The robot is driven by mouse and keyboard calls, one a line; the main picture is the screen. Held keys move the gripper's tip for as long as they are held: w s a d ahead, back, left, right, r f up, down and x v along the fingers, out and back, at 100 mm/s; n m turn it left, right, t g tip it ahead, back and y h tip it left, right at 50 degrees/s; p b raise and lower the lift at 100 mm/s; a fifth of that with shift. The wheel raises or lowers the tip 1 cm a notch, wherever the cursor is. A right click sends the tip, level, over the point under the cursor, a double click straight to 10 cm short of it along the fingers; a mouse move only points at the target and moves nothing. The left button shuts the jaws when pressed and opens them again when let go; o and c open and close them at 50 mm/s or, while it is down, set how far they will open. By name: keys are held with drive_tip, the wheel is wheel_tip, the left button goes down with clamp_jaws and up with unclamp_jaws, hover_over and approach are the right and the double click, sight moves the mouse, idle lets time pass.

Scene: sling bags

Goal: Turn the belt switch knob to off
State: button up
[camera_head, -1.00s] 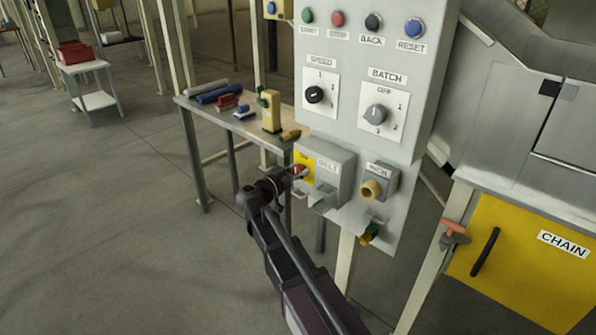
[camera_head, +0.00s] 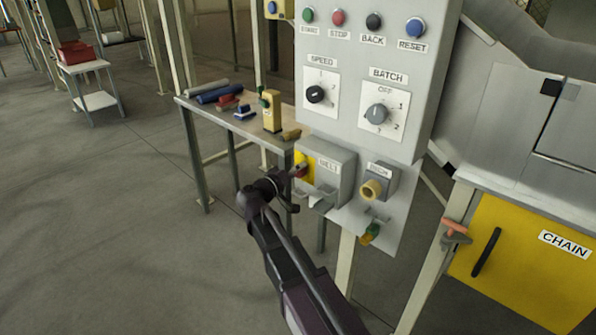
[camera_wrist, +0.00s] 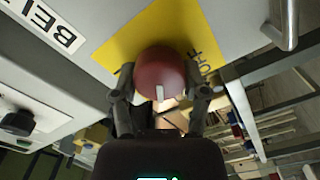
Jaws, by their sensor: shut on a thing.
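The belt switch is a grey box (camera_head: 333,173) labelled BELT, low on the left of the panel, with a yellow plate (camera_head: 302,160) on its left face. In the wrist view the knob (camera_wrist: 160,73) is red and round with a white mark, in front of the yellow plate (camera_wrist: 140,38). My gripper (camera_wrist: 163,92) has one finger on each side of the knob and is shut on it. The lettering on the plate is partly hidden by the knob and a finger. In the head view my gripper (camera_head: 292,188) covers much of the knob.
Above are a speed dial (camera_head: 316,95), a batch dial (camera_head: 377,114) and several push buttons. Right of the box is a tan knob (camera_head: 371,189). A bench (camera_head: 190,103) with tools stands behind. Open floor lies to the left.

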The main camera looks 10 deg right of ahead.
drive_tip(key=n, duration=0.6)
drive_tip(key=shift+f+n, duration=0.1)
drive_tip(key=shift+n, duration=0.3)
drive_tip(key=o, duration=1.2)
drive_tip(key=shift+c, duration=0.2)
drive_tip(key=v, duration=1.2)
